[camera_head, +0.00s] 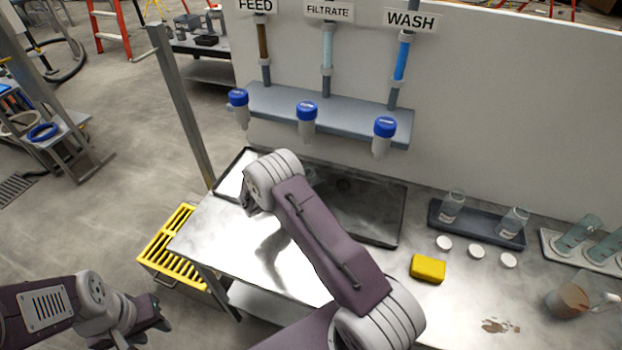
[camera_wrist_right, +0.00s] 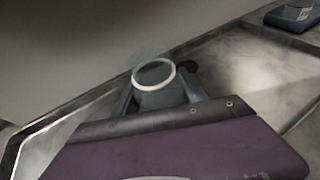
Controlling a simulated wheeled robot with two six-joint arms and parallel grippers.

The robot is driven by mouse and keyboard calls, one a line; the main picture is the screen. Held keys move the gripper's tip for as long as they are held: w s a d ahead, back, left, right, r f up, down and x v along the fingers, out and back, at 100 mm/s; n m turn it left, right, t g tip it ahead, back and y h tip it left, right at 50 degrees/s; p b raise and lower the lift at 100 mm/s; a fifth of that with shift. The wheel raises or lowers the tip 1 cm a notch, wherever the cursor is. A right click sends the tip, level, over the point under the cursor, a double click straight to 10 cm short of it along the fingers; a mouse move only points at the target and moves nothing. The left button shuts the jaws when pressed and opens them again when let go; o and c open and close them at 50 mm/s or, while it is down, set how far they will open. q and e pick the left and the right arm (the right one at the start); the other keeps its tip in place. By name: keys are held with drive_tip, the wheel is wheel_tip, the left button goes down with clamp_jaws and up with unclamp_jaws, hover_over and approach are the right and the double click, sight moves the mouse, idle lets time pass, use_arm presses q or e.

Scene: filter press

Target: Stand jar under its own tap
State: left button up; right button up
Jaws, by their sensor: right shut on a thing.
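My right gripper (camera_wrist_right: 158,96) is shut around a clear jar with a pale rim (camera_wrist_right: 154,76), seen from above in the right wrist view. The jar is over or in the metal tray (camera_head: 400,225); I cannot tell whether it touches it. My right arm hides most of both in the head view. Three taps with blue tops hang from a grey shelf: FEED (camera_head: 238,98), FILTRATE (camera_head: 306,110) and WASH (camera_head: 384,127). The jar's own label is not readable. My left gripper (camera_head: 152,322) is at the lower left, away from the table; its opening is unclear.
A dark tray (camera_head: 478,229) at right holds two clear jars. White lids (camera_head: 477,251), a yellow sponge (camera_head: 428,268), a brown-stained beaker (camera_head: 567,300) and a brown spill (camera_head: 496,325) are on the table. The wall stands behind the taps.

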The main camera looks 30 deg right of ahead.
drive_tip(key=o, duration=1.4)
drive_tip(key=shift+f, duration=0.2)
drive_tip(key=shift+c, duration=0.2)
drive_tip(key=shift+r, duration=0.35)
drive_tip(key=b+v, duration=0.1)
drive_tip(key=v, duration=1.1)
drive_tip(key=s+m, duration=0.1)
drive_tip(key=s+d+m+g+y, duration=0.1)
drive_tip(key=s, duration=0.1)
drive_tip(key=s+m+g+y, duration=0.1)
drive_tip(key=s, duration=0.1)
drive_tip(key=shift+d+f, duration=0.35)
drive_tip(key=shift+f, duration=0.05)
drive_tip(key=s+a+m+y, duration=0.3)
drive_tip(key=s+m+y, duration=0.2)
drive_tip(key=s+m, duration=0.3)
drive_tip(key=s+a+m+g+y, duration=0.1)
drive_tip(key=s+a+m+y, duration=0.3)
drive_tip(key=s+m, duration=0.5)
drive_tip(key=shift+a+r+m+y, duration=0.3)
drive_tip(key=shift+m+y, duration=0.7)
drive_tip(key=shift+y, duration=0.1)
